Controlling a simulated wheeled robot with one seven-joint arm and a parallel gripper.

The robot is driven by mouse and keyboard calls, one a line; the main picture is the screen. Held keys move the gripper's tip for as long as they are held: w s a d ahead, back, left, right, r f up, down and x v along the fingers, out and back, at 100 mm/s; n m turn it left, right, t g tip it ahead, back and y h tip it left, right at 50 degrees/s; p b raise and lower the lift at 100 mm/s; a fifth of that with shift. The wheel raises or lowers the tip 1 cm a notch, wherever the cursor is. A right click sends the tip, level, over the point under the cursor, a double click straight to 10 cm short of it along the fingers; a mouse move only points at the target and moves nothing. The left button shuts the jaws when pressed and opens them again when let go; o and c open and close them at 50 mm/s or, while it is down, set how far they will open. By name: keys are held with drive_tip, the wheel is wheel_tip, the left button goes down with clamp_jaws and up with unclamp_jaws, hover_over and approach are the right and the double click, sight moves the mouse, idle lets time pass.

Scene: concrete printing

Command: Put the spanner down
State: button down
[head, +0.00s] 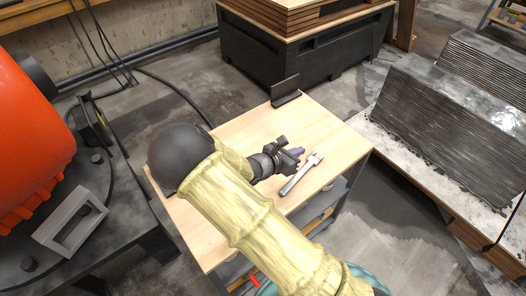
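A grey metal spanner (301,174) shows over the right part of the light wooden tabletop (325,122), slanting from lower left to upper right. It appears to lie flat on the wood, but I cannot tell whether it touches it. My gripper (294,160) is dark and small, right beside the spanner's upper left side. A small purple piece shows at its tip. The fingers are too small and partly hidden to tell whether they are open, shut or touching the spanner. My arm covers the tabletop's middle and front.
A dark angled stand (285,91) is at the tabletop's back edge. A big orange machine (30,140) and a grey frame (70,221) are at left. Layered printed concrete (445,115) stands at right. A black crate (305,50) is behind. The tabletop's back right is clear.

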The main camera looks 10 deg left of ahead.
drive_tip(key=shift+s+d, duration=0.3)
drive_tip(key=shift+s, duration=0.2)
drive_tip(key=shift+a, duration=0.1)
drive_tip(key=shift+w+a, duration=0.1)
